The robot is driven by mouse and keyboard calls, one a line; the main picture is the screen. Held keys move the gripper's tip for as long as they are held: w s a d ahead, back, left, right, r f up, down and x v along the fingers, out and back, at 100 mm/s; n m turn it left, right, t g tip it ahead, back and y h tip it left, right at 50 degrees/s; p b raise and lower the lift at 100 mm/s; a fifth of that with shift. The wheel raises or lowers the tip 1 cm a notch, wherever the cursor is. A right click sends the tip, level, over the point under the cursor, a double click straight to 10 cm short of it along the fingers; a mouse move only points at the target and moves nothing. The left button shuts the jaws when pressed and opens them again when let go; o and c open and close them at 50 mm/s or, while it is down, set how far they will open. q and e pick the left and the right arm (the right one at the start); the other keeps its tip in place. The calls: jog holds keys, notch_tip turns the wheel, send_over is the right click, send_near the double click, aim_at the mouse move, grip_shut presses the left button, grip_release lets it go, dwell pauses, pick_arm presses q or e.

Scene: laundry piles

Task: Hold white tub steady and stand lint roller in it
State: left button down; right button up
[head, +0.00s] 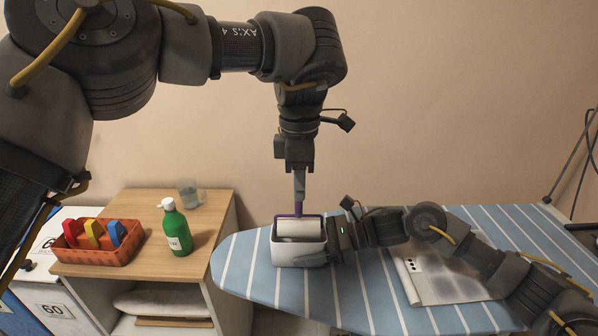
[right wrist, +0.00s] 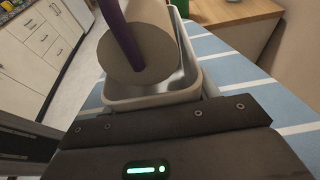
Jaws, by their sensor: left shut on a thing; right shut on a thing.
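The white tub (head: 300,259) stands on the striped ironing board, near its left end. My right gripper (head: 322,252) is shut on the tub's right side wall. The lint roller has a white roll (head: 299,229) and a purple handle (head: 298,208). My left gripper (head: 299,188) comes down from above and is shut on that handle. The roll is at the tub's mouth, lying across in the head view. In the right wrist view the roll (right wrist: 139,55) overlaps the inside of the tub (right wrist: 155,98). Whether it touches the tub's floor is hidden.
On the wooden cabinet (head: 130,205) at the left are a green bottle (head: 175,232), a glass mug (head: 189,193) and an orange basket (head: 95,254) with coloured items.

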aim_at(300, 209)
pick_arm(q)
jog(key=shift+f, duration=2.9)
jog(key=shift+f, duration=0.5)
jog(key=c, duration=1.2)
grip_release()
jog(key=shift+r, duration=0.1)
jog(key=shift+r, duration=3.4)
pick_arm(e)
jog(key=o, duration=0.8)
